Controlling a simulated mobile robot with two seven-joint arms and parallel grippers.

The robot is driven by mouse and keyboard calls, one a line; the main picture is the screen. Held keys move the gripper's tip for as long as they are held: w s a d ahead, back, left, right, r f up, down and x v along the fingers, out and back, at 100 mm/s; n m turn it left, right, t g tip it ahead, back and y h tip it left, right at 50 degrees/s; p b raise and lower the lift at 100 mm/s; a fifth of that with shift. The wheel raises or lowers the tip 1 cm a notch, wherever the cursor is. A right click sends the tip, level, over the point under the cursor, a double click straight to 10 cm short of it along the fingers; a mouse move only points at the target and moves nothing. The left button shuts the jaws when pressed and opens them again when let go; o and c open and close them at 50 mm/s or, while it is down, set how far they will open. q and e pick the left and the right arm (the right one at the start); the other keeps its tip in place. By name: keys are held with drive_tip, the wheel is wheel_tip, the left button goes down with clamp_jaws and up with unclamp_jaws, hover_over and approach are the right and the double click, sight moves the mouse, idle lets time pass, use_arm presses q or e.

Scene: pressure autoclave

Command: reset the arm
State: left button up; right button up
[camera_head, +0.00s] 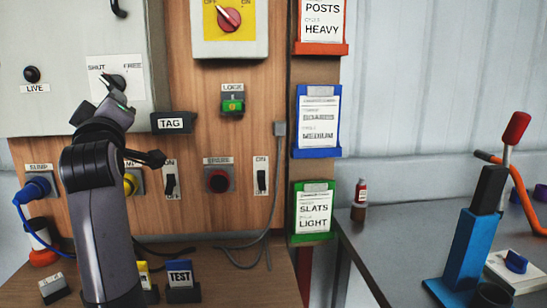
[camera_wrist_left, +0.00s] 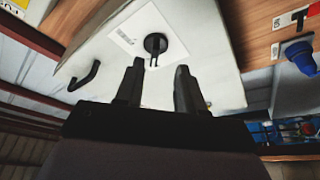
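My left arm (camera_head: 95,220) comes up from the lower left in the head view. Its gripper (camera_head: 119,92) is raised in front of the grey cabinet door, at the black knob (camera_head: 117,80) on the SHUT/FREE plate, and partly covers it. In the left wrist view the two fingers (camera_wrist_left: 157,88) are apart with nothing between them. The black knob (camera_wrist_left: 155,44) on its white plate (camera_wrist_left: 133,32) shows just beyond the fingertips. Contact with it is not visible. My right gripper is in neither view.
A blue lever stand (camera_head: 468,248) and small bottle (camera_head: 360,193) stand on the grey bench.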

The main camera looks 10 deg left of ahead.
use_arm(q)
drive_tip(key=s+d+f+m+g+h+p, duration=0.1)
drive_tip(key=d+f+m+h, duration=0.2)
drive_tip(key=f, duration=0.8)
drive_tip(key=s+d+f+m+h+p, duration=0.15)
drive_tip(key=f+m, duration=0.35)
drive_tip(key=f, duration=0.5)
drive_tip(key=s+d+f+m+g+h+p, duration=0.1)
drive_tip(key=d+f+m+h, duration=0.15)
drive_tip(key=f, duration=0.85)
drive_tip(key=s+d+f+m+g+h+p, duration=0.1)
drive_tip(key=s+d+f+m+g+h, duration=0.1)
drive_tip(key=s+f, duration=0.8)
drive_tip(key=s+d+f+m+g+h+p, duration=0.1)
drive_tip(key=s+d+f+m+g+h, duration=0.2)
drive_tip(key=s+f, duration=0.8)
drive_tip(key=s+d+m, duration=0.2)
drive_tip(key=s, duration=0.1)
drive_tip(key=shift+s+d+g, duration=0.2)
drive_tip(key=shift+d+g, duration=0.2)
